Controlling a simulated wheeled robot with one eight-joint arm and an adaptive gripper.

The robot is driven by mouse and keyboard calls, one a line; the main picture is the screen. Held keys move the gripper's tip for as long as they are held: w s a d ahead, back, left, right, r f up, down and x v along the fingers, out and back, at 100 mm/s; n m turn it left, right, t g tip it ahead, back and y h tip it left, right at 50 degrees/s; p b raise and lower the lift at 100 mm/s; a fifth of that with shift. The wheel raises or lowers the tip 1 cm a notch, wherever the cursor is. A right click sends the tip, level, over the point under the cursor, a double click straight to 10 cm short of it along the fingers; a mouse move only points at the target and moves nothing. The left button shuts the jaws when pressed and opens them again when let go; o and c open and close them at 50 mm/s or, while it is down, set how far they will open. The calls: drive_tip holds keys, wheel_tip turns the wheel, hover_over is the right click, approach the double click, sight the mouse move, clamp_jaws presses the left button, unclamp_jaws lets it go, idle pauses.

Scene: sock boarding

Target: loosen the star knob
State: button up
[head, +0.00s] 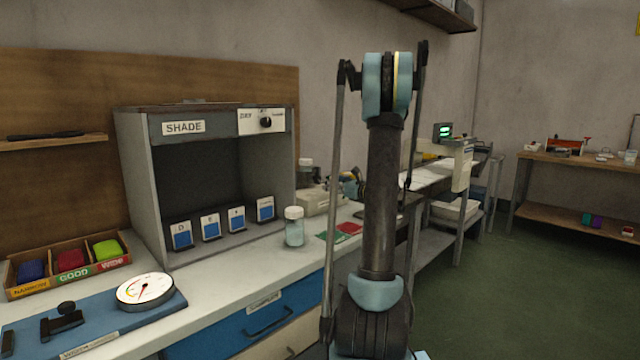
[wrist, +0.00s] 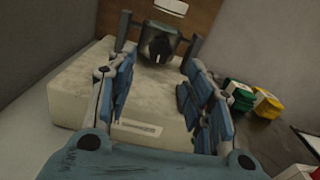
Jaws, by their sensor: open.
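In the wrist view, my gripper (wrist: 160,80) is open, with its blue-padded fingers apart and nothing between them. Ahead of the fingertips is a dark knob-like part (wrist: 159,46) on a grey block, at the far end of a pale machine base (wrist: 85,90). I take it for the star knob, but its shape is too dark to be sure. It looks roughly centred between the fingers and apart from them. In the head view, my gripper (head: 352,184) is partly hidden behind my arm, near the pale machine base (head: 318,202); the knob cannot be made out there.
Green (wrist: 238,95) and yellow (wrist: 266,107) boxes stand right of the base. In the head view, a lidded jar (head: 294,228) and the grey shade cabinet (head: 130,180) stand left of my arm. A dial gauge (head: 145,290) lies at the bench's front left.

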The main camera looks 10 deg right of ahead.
sight(319, 179)
drive_tip(key=x, duration=0.7)
drive_tip(key=shift+w+a, duration=0.25)
drive_tip(key=shift+w, duration=0.05)
drive_tip(key=shift+c, duration=0.4)
drive_tip(key=c, duration=1)
